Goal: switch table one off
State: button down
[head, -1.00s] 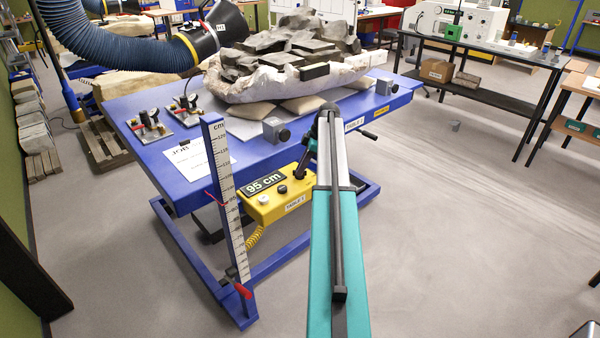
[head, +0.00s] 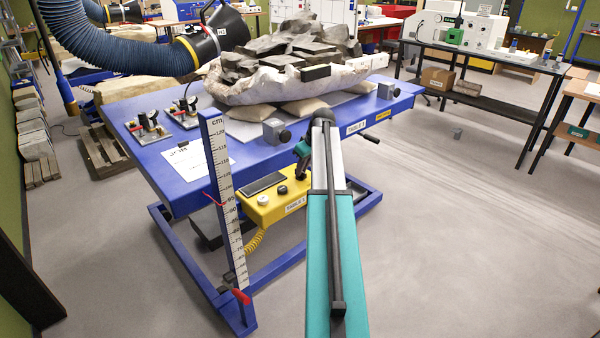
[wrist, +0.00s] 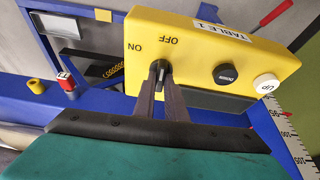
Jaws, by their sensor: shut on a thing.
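The yellow control box (head: 270,205) labelled TABLE 1 hangs on the front edge of the blue table (head: 215,170). In the wrist view the box (wrist: 190,30) carries a black rotary switch (wrist: 158,72) beside the words ON and OFF. My gripper (wrist: 161,88) is shut on this switch, one finger on each side. The switch's pointer mark seems to lean toward OFF. A black DOWN button (wrist: 227,74) and a white UP button (wrist: 266,83) are on the same face. The display (head: 263,183) is dark.
A large fossil block in a white jacket (head: 270,90) rests on the table. A height scale (head: 220,170) stands at its front left corner. A blue hose (head: 110,50) hangs at upper left.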

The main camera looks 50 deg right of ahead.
jog(key=shift+m, duration=0.4)
jog(key=c, duration=1.8)
grip_release()
jog(key=shift+s, duration=0.1)
jog(key=shift+r, duration=0.1)
jog(key=b+v, duration=0.3)
jog(key=v, duration=1)
jog(key=shift+a+r, duration=0.3)
jog(key=shift+r, duration=0.05)
jog(key=shift+f, duration=0.1)
